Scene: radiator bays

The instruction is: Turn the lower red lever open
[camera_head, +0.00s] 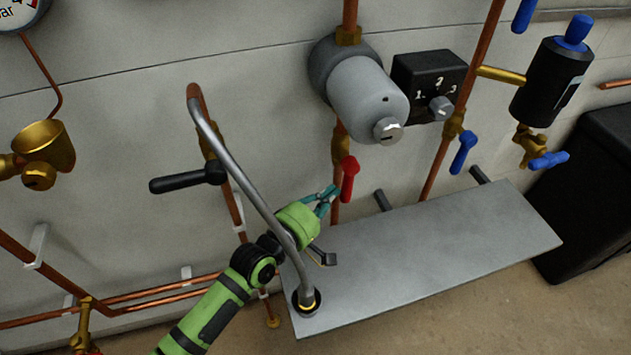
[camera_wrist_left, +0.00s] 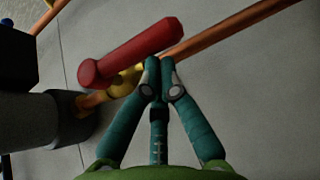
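The red lever (camera_head: 348,180) sits on a brass valve in the vertical copper pipe below the grey pump. In the head view it hangs roughly downward, nearly in line with the pipe. My left gripper (camera_head: 331,196) is just left of its lower part. In the left wrist view the red lever (camera_wrist_left: 135,50) lies across the picture just past the fingertips of my left gripper (camera_wrist_left: 159,66). The fingertips are together with nothing seen between them. I cannot tell whether they touch the lever. My right gripper is not in view.
A grey shelf (camera_head: 430,255) lies below the lever. A curved grey tube (camera_head: 236,170) rises from its left end, in front of my left arm. A black-handled valve (camera_head: 188,178) is at left. The pump (camera_head: 365,97) and a black control box (camera_head: 430,82) are above.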

